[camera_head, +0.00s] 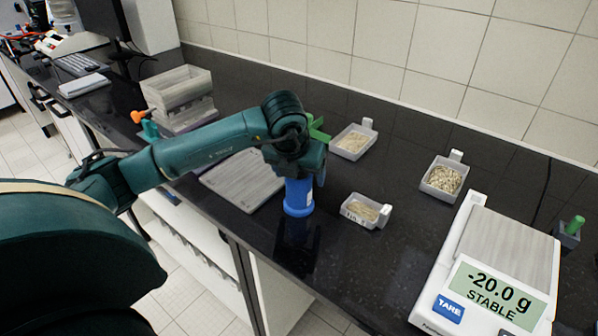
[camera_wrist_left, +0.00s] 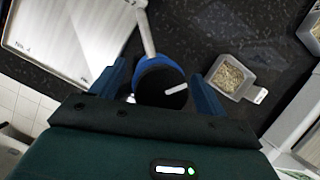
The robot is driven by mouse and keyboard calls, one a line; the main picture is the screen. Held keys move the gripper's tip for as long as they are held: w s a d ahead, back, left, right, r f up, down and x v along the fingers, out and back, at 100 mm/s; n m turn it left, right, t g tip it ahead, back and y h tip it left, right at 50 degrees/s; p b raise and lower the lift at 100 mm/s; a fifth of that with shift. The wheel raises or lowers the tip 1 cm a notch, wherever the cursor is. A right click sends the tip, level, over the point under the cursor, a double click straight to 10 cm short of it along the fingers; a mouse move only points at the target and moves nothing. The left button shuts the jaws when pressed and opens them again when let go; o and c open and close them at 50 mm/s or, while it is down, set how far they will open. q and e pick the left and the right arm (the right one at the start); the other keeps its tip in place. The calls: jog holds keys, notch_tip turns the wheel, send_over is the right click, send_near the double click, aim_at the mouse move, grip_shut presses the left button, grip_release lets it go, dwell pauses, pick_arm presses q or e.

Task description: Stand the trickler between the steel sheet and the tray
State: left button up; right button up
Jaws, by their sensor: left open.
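The trickler (camera_head: 299,197) is a blue cylinder. It looks upright on the black counter, between the steel sheet and the nearest small tray. In the left wrist view the trickler (camera_wrist_left: 163,84) shows from above with a dark round top and a pale tube. My left gripper (camera_wrist_left: 160,88) is open, with one finger on each side of the trickler; in the head view the wrist hides its top. The steel sheet (camera_head: 240,183) lies flat to its left, and also shows in the wrist view (camera_wrist_left: 70,40). The labelled tray (camera_head: 380,216) with pale contents is at its right.
Two more small trays (camera_head: 368,140) (camera_head: 425,180) stand farther back and right. A balance (camera_head: 515,245) reading -20.0 g is at the right, with a green-handled item (camera_head: 573,228) beside it. Grey stacked boxes (camera_head: 180,90) stand behind my left arm. The front counter edge is close to the sheet.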

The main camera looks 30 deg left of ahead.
pick_arm(q)
jog(key=shift+r, duration=0.2)
jog(key=shift+s+r, duration=0.15)
jog(key=shift+r, duration=0.2)
jog(key=v, duration=1.1)
jog(key=shift+b, duration=0.35)
jog(key=shift+s, duration=0.15)
